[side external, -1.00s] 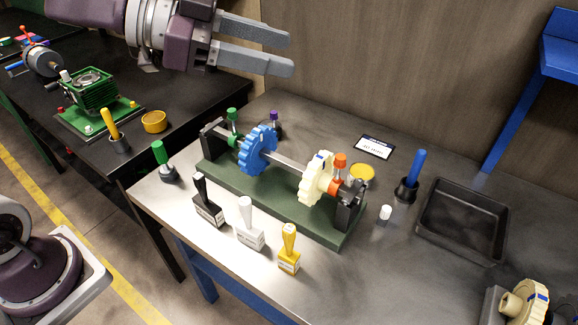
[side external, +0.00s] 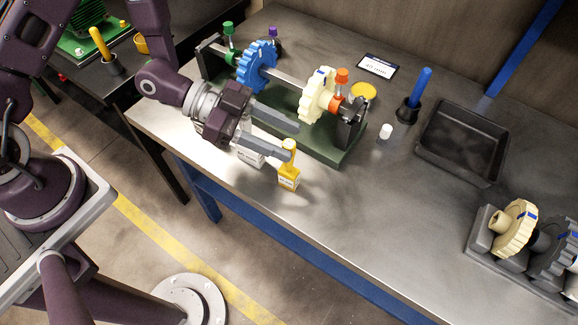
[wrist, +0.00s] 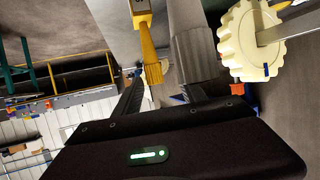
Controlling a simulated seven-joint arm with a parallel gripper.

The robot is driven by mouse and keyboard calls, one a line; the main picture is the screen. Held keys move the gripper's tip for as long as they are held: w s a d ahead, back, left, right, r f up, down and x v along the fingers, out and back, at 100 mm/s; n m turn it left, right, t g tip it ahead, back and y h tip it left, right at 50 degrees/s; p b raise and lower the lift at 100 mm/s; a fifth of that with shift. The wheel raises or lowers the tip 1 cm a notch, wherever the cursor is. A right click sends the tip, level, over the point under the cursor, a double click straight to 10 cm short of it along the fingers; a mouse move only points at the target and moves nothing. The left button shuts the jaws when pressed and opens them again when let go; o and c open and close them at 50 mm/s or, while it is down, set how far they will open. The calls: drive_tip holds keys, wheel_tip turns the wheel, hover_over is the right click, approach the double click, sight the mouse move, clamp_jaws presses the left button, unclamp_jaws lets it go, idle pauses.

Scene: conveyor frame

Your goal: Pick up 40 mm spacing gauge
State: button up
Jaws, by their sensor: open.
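Block-shaped gauges with upright handles stand along the table's front. The yellow gauge (side external: 288,179) is upright. The white gauge (side external: 250,157) is mostly hidden behind my gripper, and the black one is hidden. Their labels are too small to read, so I cannot tell which is 40 mm. My gripper (side external: 294,139) is open and lies nearly level, its fingers reaching right to the top of the yellow handle. In the wrist view the yellow handle (wrist: 151,62) shows between the fingers; I cannot tell whether they touch it.
Just behind is a green fixture (side external: 322,150) with a shaft, a blue gear (side external: 257,66) and a cream gear (side external: 318,97). A card (side external: 377,67) lies behind it. A black tray (side external: 463,142) is at the right. The table front right of the yellow gauge is clear.

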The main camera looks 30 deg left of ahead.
drive_tip(key=x, duration=0.5)
drive_tip(key=shift+s+d, duration=0.15)
drive_tip(key=shift+s, duration=0.2)
clamp_jaws()
idle(0.9)
